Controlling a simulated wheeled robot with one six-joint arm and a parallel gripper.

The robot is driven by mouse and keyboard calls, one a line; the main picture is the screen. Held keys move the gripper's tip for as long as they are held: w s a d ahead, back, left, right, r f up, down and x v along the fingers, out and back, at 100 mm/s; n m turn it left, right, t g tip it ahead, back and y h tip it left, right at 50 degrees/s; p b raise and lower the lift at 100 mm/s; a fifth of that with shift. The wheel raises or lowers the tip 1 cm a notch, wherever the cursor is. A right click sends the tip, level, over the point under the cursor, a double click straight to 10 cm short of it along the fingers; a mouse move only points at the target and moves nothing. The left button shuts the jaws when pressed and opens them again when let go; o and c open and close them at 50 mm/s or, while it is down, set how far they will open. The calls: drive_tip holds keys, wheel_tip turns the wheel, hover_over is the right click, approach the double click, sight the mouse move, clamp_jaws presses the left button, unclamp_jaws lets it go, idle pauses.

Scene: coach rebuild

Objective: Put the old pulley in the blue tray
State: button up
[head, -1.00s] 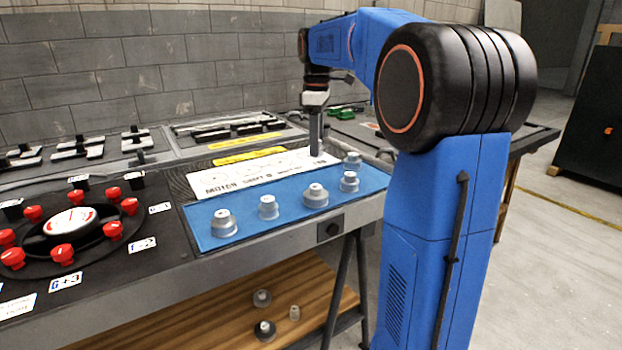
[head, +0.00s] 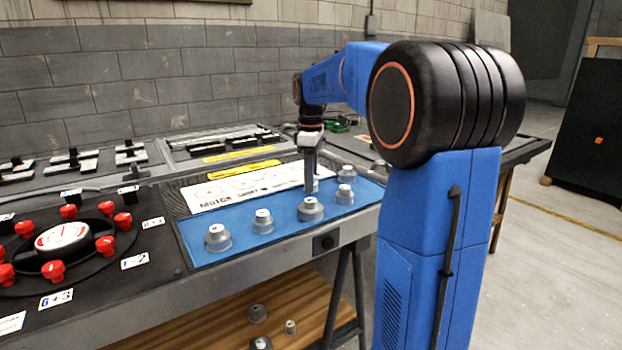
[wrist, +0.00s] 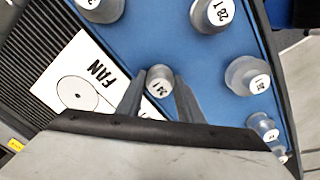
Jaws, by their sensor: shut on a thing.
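My gripper (head: 312,182) is at the back part of the blue tray (head: 272,230), its fingers pointing down. It is shut on a small grey pulley (wrist: 160,80), whose white top has a label hard to read. The pulley shows between the fingertips in the wrist view. It is low over the tray; I cannot tell whether it touches the surface. Several other grey pulleys with white tops stand on the blue tray, among them one in the front (head: 218,238) and one just in front of my gripper (head: 311,209).
A white sheet (head: 230,192) with printed words lies behind the tray. Left of it is a round fixture (head: 62,238) with red knobs. A wooden shelf (head: 190,330) below holds a few grey parts. Bare blue surface shows between the pulleys.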

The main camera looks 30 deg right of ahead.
drive_tip(key=o, duration=1.1)
wheel_tip(320, 180, up, 12)
drive_tip(key=shift+r, duration=0.1)
drive_tip(key=shift+d, duration=0.1)
